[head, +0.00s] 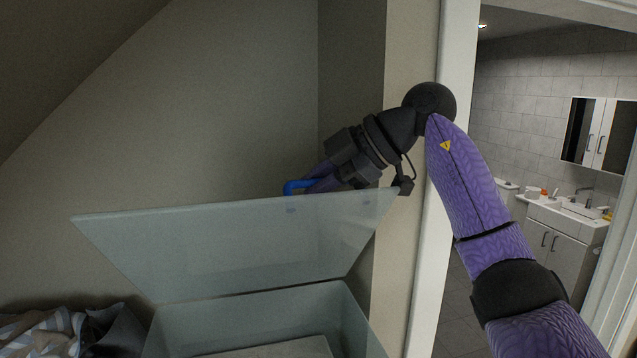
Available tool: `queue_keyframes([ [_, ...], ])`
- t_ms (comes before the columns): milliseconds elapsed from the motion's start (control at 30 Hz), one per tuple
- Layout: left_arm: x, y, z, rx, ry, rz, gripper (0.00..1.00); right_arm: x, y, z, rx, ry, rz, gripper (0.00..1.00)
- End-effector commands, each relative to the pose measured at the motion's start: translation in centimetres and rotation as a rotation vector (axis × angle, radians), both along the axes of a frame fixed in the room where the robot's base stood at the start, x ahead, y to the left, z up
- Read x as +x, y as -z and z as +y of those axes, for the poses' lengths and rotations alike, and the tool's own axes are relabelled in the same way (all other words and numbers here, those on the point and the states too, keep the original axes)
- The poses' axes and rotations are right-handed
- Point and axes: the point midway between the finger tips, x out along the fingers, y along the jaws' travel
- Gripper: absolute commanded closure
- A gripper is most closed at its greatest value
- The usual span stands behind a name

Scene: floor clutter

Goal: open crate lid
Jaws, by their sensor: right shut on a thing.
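The crate (330,316) is a translucent, pale blue-green box low in the middle of the head view. Its lid (230,250) is raised and tilted, standing open above the back of the crate. A blue handle (292,187) sticks up at the lid's top edge. My right gripper (305,185) is shut on the blue handle, at the lid's top edge. Its fingertips are partly hidden behind the lid. My left gripper is not in view.
A pile of striped cloth (40,335) lies at the lower left, beside the crate. A wall rises close behind the lid, with a sloped ceiling at the left. A white door frame (447,200) stands at the right, opening onto a tiled bathroom with a sink cabinet (565,240).

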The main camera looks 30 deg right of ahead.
Motion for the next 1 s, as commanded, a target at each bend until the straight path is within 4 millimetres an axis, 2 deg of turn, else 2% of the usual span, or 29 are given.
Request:
queue_keyframes([
  [33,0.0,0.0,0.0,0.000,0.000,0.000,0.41,0.0,0.1,0.0,0.000,0.000,0.001,0.79],
  [167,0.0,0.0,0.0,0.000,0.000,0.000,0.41,0.0,0.0,0.0,0.000,-0.001,0.001,0.51],
  [200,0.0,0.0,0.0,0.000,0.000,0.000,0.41,0.0,0.0,0.0,0.000,0.000,0.000,0.47],
  [467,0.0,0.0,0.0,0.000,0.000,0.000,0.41,0.0,0.0,-0.1,0.000,0.000,0.000,0.47],
  [567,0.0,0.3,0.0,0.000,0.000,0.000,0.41,-0.5,-0.6,-0.6,0.000,0.003,-0.003,0.47],
  [767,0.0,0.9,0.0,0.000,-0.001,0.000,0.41,-2.8,-3.0,-3.1,0.001,0.003,-0.004,0.47],
  [1000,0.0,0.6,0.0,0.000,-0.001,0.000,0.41,-5.0,-5.6,-5.6,0.000,0.001,-0.002,0.47],
])
